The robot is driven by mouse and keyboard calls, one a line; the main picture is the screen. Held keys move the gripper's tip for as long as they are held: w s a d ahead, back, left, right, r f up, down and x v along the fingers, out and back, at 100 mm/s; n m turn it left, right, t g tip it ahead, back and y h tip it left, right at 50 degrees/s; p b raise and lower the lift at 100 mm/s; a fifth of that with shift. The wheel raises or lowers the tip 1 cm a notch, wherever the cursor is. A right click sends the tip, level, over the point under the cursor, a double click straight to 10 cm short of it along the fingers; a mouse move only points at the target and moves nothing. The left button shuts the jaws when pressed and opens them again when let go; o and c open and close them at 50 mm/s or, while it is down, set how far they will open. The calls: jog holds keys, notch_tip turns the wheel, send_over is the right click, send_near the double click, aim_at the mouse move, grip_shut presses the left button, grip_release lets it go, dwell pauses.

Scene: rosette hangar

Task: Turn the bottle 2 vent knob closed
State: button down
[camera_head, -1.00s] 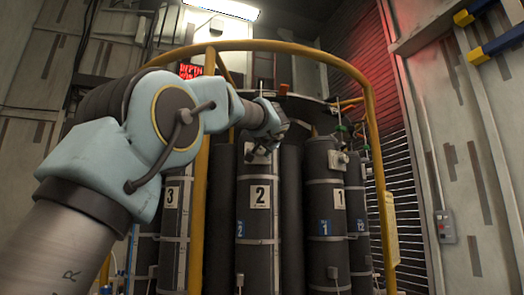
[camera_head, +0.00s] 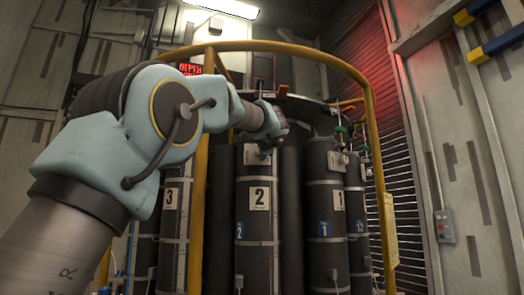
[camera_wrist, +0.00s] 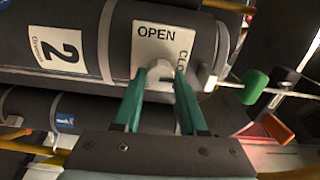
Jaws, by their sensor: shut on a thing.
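Bottle 2 (camera_head: 257,225) is a tall dark cylinder with a white "2" label, upright in the middle of the rack in the head view. In the wrist view, bottle 2 (camera_wrist: 85,17) lies across the top of the picture. A pale plate (camera_wrist: 147,50) on it reads "OPEN", with a second word starting "CL" partly covered. The grey vent knob (camera_wrist: 161,72) stands at this plate, between my fingertips and partly hidden by them. My gripper (camera_wrist: 165,74) has green fingers and is shut on the knob. In the head view, my gripper (camera_head: 266,150) is small and dark at the bottle's top.
A yellow rail (camera_head: 369,130) arches around the rack. Bottle 3 (camera_head: 173,225) stands left and bottle 1 (camera_head: 323,200) right. In the wrist view, a green handle (camera_wrist: 256,86) and an orange handle (camera_wrist: 277,128) are right of my fingers.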

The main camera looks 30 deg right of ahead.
jog(key=shift+m, duration=0.4)
jog(key=shift+c, duration=2.2)
grip_release()
jog(key=shift+s, duration=0.1)
jog(key=b+v, duration=0.5)
jog(key=v, duration=0.5)
jog(key=shift+s, duration=0.3)
jog(key=shift+a+f, duration=0.1)
